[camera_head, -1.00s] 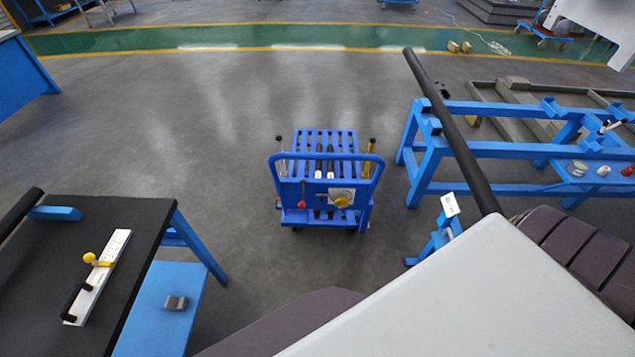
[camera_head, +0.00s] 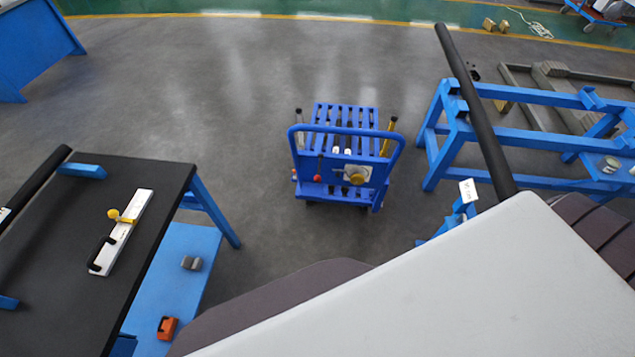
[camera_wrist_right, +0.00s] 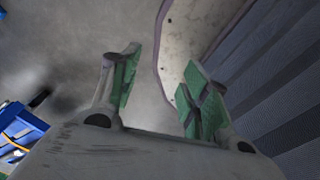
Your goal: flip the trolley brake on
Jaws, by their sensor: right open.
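The blue trolley (camera_head: 338,190) stands on the grey floor in the middle of the head view, with a slatted top and a tube handle at the near side. On its near panel are a yellow knob on a light plate (camera_head: 357,175) and a small red knob (camera_head: 317,178). I cannot tell which part is the brake. A blue piece at that view's left edge (camera_wrist_right: 22,135) may be the trolley. My left gripper is not in view.
A black-topped bench (camera_head: 130,240) with a white bar and yellow knob stands at left. A blue frame (camera_head: 530,125) with a long dark tube (camera_head: 472,105) stands at right.

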